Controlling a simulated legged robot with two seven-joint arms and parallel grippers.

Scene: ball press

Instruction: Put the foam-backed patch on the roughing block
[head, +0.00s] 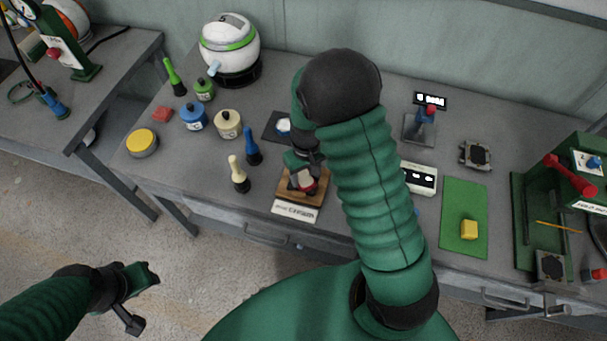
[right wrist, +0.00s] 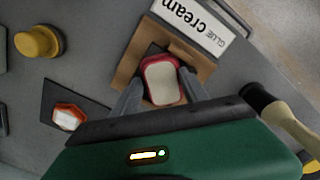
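A red-rimmed patch with a cream-white face (right wrist: 161,80), which I take for the foam-backed patch, is between the fingers of my right gripper (right wrist: 162,82). The fingers appear to touch both its sides. It is right over a brown wooden block (right wrist: 126,77) with a dark pad, apparently the roughing block; whether it touches the pad I cannot tell. In the head view my right gripper (head: 304,179) is low over this block (head: 287,192), partly hiding it. My left gripper (head: 141,294) is open and empty, off the table's front edge.
A "GLUE CREAM" label (head: 295,212) is at the block's front edge. A cream dauber (head: 239,176) and a blue one (head: 253,148) stand left of it. An orange-rimmed piece (right wrist: 66,117) lies on a dark mat. My right arm hides the table's middle.

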